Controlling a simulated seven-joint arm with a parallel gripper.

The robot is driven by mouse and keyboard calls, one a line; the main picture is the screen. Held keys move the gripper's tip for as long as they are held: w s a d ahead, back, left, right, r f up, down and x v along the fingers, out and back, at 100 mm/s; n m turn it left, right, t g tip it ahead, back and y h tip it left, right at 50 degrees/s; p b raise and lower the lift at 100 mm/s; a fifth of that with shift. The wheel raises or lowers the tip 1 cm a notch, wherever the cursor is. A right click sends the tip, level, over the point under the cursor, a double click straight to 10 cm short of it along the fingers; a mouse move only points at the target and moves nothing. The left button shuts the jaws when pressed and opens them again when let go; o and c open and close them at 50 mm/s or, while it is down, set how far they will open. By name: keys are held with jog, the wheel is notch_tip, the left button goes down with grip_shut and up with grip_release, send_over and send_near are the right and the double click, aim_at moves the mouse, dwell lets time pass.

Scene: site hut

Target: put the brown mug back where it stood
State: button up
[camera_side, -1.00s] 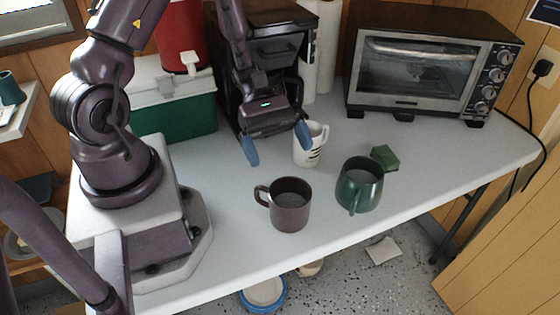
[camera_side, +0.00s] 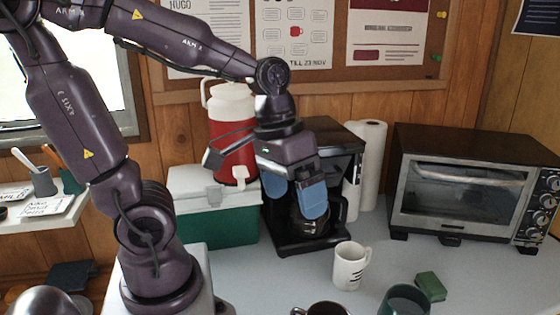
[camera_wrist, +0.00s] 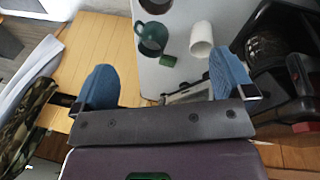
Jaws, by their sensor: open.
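The brown mug (camera_side: 328,309) stands on the table at the bottom edge of the side view, mostly cut off there. Its dark edge shows at the top of the wrist view (camera_wrist: 155,6). My gripper (camera_side: 295,205) is open and empty, raised in front of the coffee maker and well away from the brown mug. Both blue fingers show spread in the wrist view (camera_wrist: 163,68). No mark for where the mug stood is visible.
A white mug (camera_side: 350,266), a green mug (camera_side: 405,302) and a green sponge (camera_side: 430,287) stand near the brown mug. The coffee maker (camera_side: 343,165), cooler (camera_side: 205,215), red jug (camera_side: 232,130) and toaster oven (camera_side: 470,190) line the back. Notices (camera_side: 295,30) hang above.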

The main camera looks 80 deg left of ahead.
jog(key=r+m+t, duration=0.1)
jog(key=s+r+m+t+y, duration=0.1)
jog(key=r, duration=0.1)
jog(key=r+m+t+y, duration=0.1)
jog(key=r, duration=0.1)
jog(key=shift+s+a+t, duration=0.3)
jog(key=shift+s+a, duration=0.1)
dwell(0.8)
